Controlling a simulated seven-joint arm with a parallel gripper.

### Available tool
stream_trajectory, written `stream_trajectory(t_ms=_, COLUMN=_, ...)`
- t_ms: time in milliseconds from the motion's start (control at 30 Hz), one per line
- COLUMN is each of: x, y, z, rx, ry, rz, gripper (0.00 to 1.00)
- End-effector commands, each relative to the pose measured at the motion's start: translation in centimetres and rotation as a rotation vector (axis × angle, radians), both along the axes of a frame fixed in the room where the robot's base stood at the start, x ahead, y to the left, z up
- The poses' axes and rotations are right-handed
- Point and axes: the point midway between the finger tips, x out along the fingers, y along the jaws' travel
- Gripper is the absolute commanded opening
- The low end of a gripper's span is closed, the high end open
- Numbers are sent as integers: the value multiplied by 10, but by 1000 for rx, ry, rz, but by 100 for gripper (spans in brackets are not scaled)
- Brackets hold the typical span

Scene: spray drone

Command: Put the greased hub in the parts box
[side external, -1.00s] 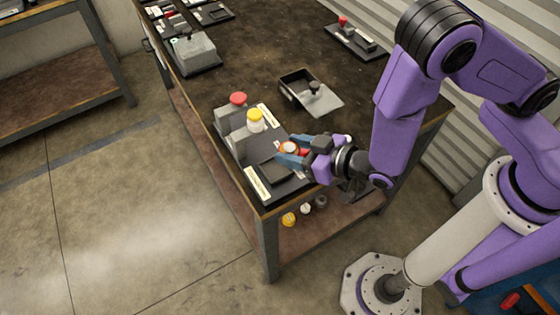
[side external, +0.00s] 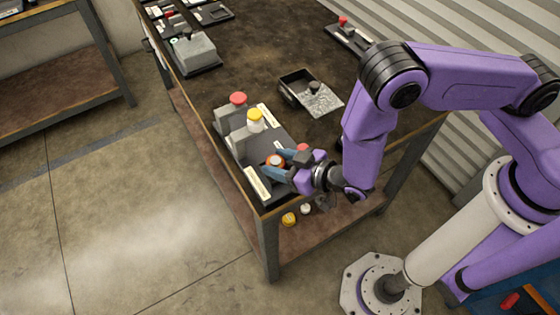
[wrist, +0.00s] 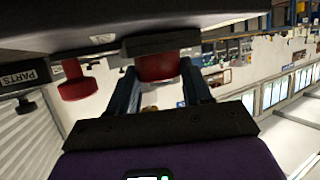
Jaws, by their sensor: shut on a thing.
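My gripper (side external: 278,161) is shut on a round orange-red piece with a pale centre, which I take as the hub (side external: 274,160). It is over the front end of the black board (side external: 232,154) near the table's corner. In the wrist view the red side of the hub (wrist: 157,68) shows between the two fingers, under a dark plate. An open dark box (side external: 289,90) stands farther back, beside a grey plate with a black knob; I take it as the parts box.
A red knob (side external: 303,148) is just behind my gripper. A yellow-capped white jar (side external: 255,121) and a red knob on a grey block (side external: 238,99) stand on the board's far end. A grey block (side external: 194,50) sits at the back left.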

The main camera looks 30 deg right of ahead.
Motion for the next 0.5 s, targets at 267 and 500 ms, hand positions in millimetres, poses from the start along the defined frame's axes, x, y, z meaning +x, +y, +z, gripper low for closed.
stream_trajectory(t_ms=267, x=0, y=0, z=-3, rx=0, ry=0, rz=1, gripper=75)
stream_trajectory(t_ms=500, x=0, y=0, z=-3, rx=0, ry=0, rz=0, gripper=75)
